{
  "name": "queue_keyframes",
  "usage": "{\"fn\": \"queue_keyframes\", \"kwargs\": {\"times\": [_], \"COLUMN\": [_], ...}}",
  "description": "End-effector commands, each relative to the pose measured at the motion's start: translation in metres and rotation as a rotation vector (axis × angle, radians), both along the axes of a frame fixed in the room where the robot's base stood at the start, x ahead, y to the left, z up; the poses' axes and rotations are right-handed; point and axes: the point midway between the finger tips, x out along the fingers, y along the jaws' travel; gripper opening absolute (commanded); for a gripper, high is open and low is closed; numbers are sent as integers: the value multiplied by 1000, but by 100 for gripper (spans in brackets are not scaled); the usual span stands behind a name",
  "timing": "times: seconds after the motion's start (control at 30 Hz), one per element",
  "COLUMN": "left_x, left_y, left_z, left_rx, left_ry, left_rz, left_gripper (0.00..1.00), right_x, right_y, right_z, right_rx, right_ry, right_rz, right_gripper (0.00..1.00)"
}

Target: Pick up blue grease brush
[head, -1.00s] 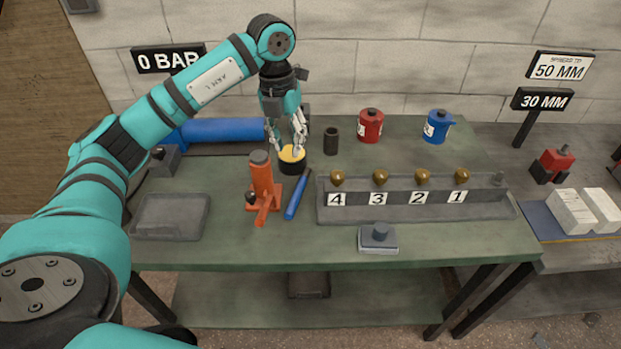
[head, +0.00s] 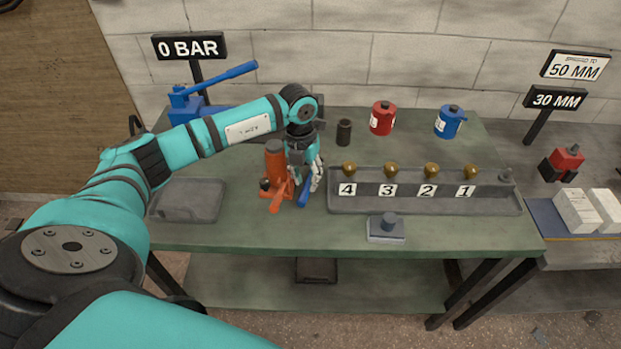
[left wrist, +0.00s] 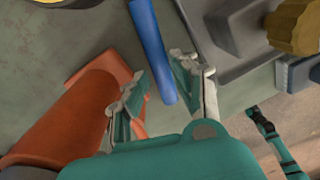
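The blue grease brush (head: 304,196) lies on the green bench, right of the orange jack (head: 275,170) and left of the grey numbered tray (head: 420,205). My left gripper (head: 308,178) is low over it and hides much of it in the head view. In the left wrist view the brush (left wrist: 152,45) is a blue rod running down between the two spread fingers of my left gripper (left wrist: 160,82). A gap shows on both sides of the rod, so the fingers are open. The left finger is close beside the orange jack (left wrist: 75,115). My right gripper is out of view.
The numbered tray holds several brass-coloured pieces (head: 391,170). A red can (head: 382,118), a blue can (head: 449,122) and a dark cylinder (head: 344,132) stand behind. A shallow grey tray (head: 188,200) is at left. A grey block (head: 386,230) sits at the front edge.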

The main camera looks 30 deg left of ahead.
Motion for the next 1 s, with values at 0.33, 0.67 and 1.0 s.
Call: {"fn": "queue_keyframes", "kwargs": {"times": [0.33, 0.67, 1.0], "left_x": [1, 1, 2], "left_y": [-2, -2, 0], "left_z": [-25, -25, -20], "left_rx": [1, 0, 1], "left_ry": [-2, -1, -3], "left_rz": [-1, -1, 1], "left_gripper": [28, 0, 0], "right_x": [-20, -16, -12], "right_y": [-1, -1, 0], "right_z": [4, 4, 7], "right_rx": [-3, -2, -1], "right_ry": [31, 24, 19], "right_rz": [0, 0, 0], "right_gripper": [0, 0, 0]}}
